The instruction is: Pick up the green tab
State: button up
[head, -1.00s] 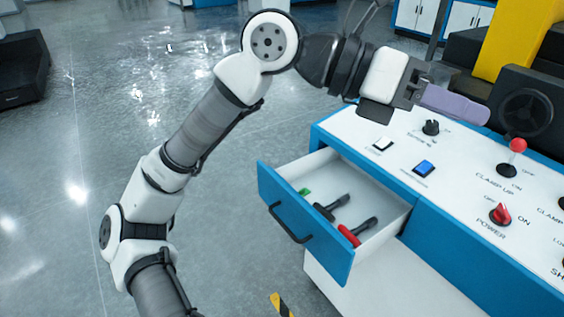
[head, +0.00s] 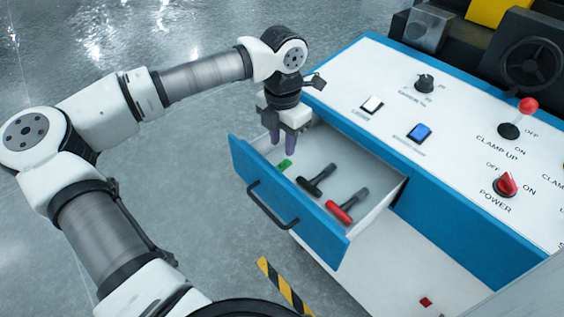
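The green tab (head: 285,165) lies in the open drawer (head: 375,205), near its left end close to the front panel. My gripper (head: 283,146) points down over the left end of the drawer, just behind the tab in the picture.
A black-handled tool (head: 316,180) and a red-handled tool (head: 346,206) lie right of the tab. The blue drawer front (head: 300,222) has a dark handle (head: 270,208). The white control panel (head: 450,115) with switches stands behind and to the right.

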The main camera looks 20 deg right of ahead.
aim_at(282, 162)
jog(key=shift+w+f+p, duration=0.15)
jog(key=shift+f+p, duration=0.25)
jog(key=shift+f, duration=1.3)
jog(key=shift+w+f+p, duration=0.15)
jog(key=shift+f+p, duration=0.25)
jog(key=shift+f, duration=1.25)
grip_shut()
